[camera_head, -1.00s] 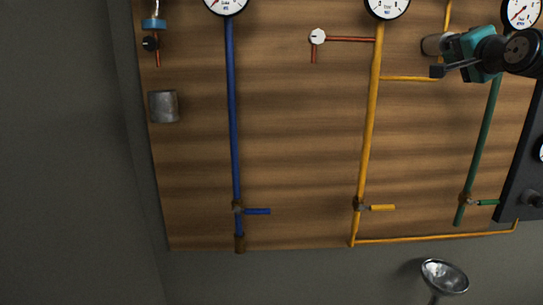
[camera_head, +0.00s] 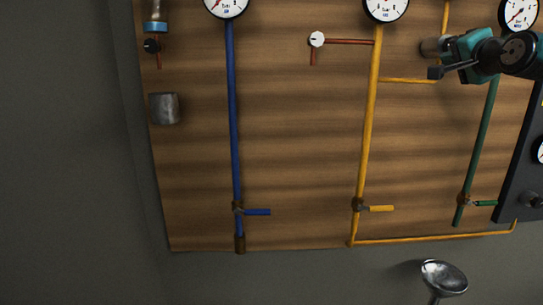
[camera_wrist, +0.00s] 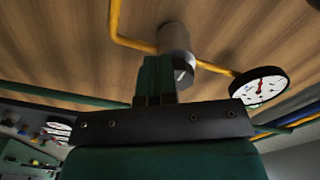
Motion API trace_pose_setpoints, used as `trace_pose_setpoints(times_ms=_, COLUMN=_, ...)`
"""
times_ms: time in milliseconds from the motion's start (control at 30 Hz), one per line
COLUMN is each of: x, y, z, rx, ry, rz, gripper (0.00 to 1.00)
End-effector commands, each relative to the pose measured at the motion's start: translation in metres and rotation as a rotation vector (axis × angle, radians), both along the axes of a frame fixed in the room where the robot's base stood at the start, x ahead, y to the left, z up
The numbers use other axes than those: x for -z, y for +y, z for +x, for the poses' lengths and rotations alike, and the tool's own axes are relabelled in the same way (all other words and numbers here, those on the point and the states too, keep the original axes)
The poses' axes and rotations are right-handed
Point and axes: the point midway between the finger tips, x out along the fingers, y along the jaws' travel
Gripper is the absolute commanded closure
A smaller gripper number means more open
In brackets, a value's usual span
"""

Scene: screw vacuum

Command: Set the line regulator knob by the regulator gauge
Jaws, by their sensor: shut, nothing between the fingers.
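A grey metal cylinder, which looks like the line regulator with its knob end (camera_wrist: 183,72), sits on a yellow pipe in the wrist view. In the head view the cylinder (camera_head: 433,46) shows beside my gripper, partly hidden by it. My gripper (camera_head: 437,72) is shut and empty. In the wrist view its green fingers (camera_wrist: 156,78) are close to the knob end; I cannot tell if they touch it. A white round gauge with a red needle (camera_wrist: 258,86) is right of the knob. A gauge tops the yellow pipe in the head view (camera_head: 386,6), cut off by the frame's top.
The wooden board carries a blue pipe (camera_head: 234,120), a yellow pipe (camera_head: 367,125) and a green pipe (camera_head: 485,120), with lever valves low down. A white knob (camera_head: 317,39) is left of the yellow pipe. A dark panel (camera_head: 515,190) stands at right.

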Motion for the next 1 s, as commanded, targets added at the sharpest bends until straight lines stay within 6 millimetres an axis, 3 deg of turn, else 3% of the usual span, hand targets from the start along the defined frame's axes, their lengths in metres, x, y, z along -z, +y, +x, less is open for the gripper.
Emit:
trace_pose_setpoints(times_ms=33, x=-0.009, y=0.002, z=0.003, rx=-0.003, ry=-0.025, rz=-0.006, gripper=1.00)
trace_pose_setpoints(times_ms=1000, x=-0.033, y=0.020, z=0.002, rx=-0.015, ry=-0.026, rz=-0.007, gripper=1.00)
